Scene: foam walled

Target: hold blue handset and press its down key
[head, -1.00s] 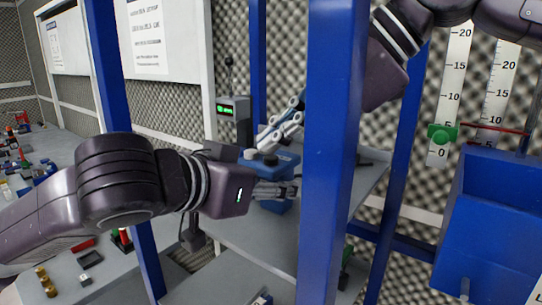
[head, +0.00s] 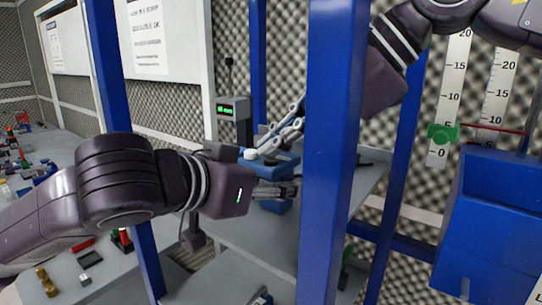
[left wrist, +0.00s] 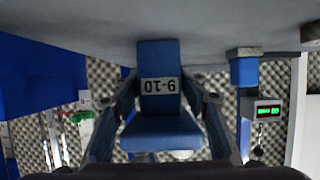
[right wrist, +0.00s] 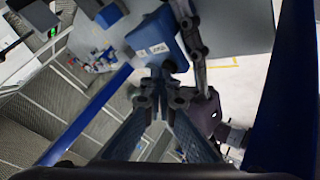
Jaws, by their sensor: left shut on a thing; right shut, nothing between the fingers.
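My left gripper (head: 284,190) is shut on the handset, one finger on each side. My right gripper (head: 268,148) is shut and empty, with its fingertips close over the handset's top. In the right wrist view its closed fingertips (right wrist: 160,90) are near the handset (right wrist: 153,38). I cannot tell whether they touch it. The down key cannot be made out.
A tall blue post (head: 332,150) stands in front of the bench. A box with a green display (head: 232,108) stands behind the handset. A blue bin (head: 490,220) is at the right. A side table with small parts (head: 35,160) is at the far left.

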